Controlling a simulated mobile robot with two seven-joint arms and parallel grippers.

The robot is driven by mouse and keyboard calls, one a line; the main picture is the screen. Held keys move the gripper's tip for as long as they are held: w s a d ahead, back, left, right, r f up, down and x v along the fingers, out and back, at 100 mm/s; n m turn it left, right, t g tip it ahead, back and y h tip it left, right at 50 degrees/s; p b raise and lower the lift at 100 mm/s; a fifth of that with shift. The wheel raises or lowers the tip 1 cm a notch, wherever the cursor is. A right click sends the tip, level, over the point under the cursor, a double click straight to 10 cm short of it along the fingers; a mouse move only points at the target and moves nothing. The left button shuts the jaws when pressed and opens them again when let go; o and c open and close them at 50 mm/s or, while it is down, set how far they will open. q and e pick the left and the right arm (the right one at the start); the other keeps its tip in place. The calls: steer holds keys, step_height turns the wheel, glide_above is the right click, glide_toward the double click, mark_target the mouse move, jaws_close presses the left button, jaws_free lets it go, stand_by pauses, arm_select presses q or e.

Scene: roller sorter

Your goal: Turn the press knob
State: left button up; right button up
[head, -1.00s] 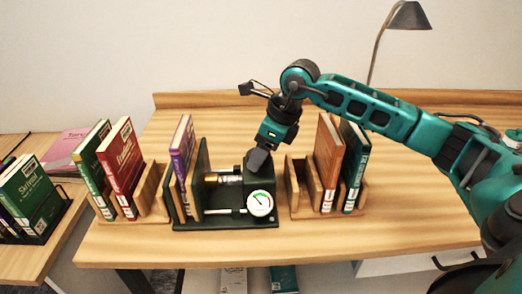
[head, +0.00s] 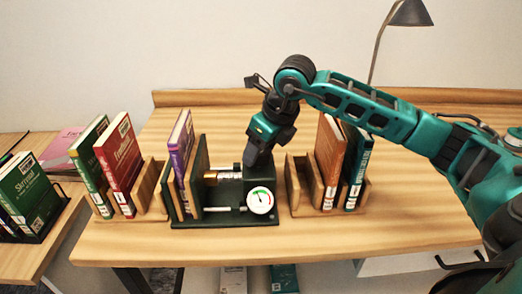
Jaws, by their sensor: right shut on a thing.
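The dark green press (head: 225,222) stands on the desk, with a brass-and-steel screw (head: 222,174), a lower guide rod (head: 225,209) and a round gauge (head: 260,200) on its right front. A purple book (head: 181,148) stands upright in it, at the left of its upright plate (head: 200,170). My right gripper (head: 252,160) points down at the top of the press's right block and is shut on the press knob, which its fingers hide. My left gripper is out of view.
A wooden rack with green and red books (head: 120,160) stands left of the press. Another wooden rack with orange and dark teal books (head: 330,155) stands close to its right. A lamp (head: 408,14) is at the back right. The desk front is clear.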

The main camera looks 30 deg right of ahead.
steer(key=shift+a+m+h+b, duration=0.1)
steer(key=shift+m+h+b, duration=0.3)
steer(key=shift+m, duration=0.8)
steer(key=o, duration=1)
steer(key=shift+o, duration=0.2)
steer(key=shift+r, duration=0.15)
steer(key=v, duration=1.2)
steer(key=shift+s+r, duration=0.25)
steer(key=shift+s, duration=0.1)
steer(key=shift+s, duration=0.1)
